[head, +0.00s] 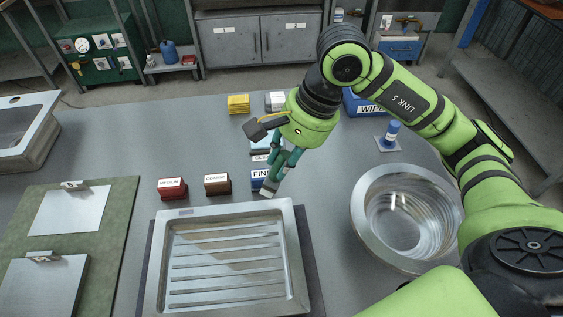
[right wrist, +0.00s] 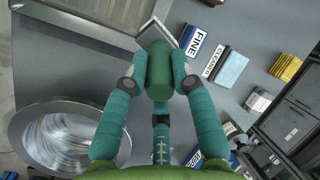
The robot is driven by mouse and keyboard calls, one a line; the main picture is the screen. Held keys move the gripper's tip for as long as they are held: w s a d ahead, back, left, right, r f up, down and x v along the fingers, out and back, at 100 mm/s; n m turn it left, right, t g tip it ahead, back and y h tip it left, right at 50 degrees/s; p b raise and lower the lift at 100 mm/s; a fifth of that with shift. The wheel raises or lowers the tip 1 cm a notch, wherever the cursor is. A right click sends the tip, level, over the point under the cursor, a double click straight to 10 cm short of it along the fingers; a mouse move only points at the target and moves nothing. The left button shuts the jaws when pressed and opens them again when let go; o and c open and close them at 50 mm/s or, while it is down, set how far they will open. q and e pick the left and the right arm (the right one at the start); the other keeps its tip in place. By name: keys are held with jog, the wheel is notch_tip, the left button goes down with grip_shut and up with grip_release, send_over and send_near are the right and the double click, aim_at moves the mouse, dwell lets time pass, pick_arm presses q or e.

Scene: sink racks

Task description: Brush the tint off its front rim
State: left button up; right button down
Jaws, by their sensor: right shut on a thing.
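My right gripper (head: 276,172) is shut on a brush with a green handle (right wrist: 160,70). In the right wrist view the handle sits between both fingers, and a pale flat head (right wrist: 156,33) sticks out beyond it. In the head view the brush is largely hidden by the gripper; it is near the back right corner of a ribbed metal tray (head: 228,210), beside the blue FINE block (head: 259,175). I cannot tell whether the head touches anything. The tray's front rim is at or below the picture's bottom edge, so I cannot make out tint there. My left gripper is out of view.
Red MEDIUM (head: 172,188) and brown COARSE (head: 217,184) blocks stand behind the tray. A steel bowl (head: 362,215) is at right, a yellow stack (head: 238,104) at the back. A green mat (head: 110,240) with metal plates lies at left.

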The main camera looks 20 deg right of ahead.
jog(key=shift+a+r+p, duration=0.1)
jog(key=shift+r+p, duration=0.3)
jog(key=shift+r, duration=0.75)
dwell(0.4)
dwell(0.4)
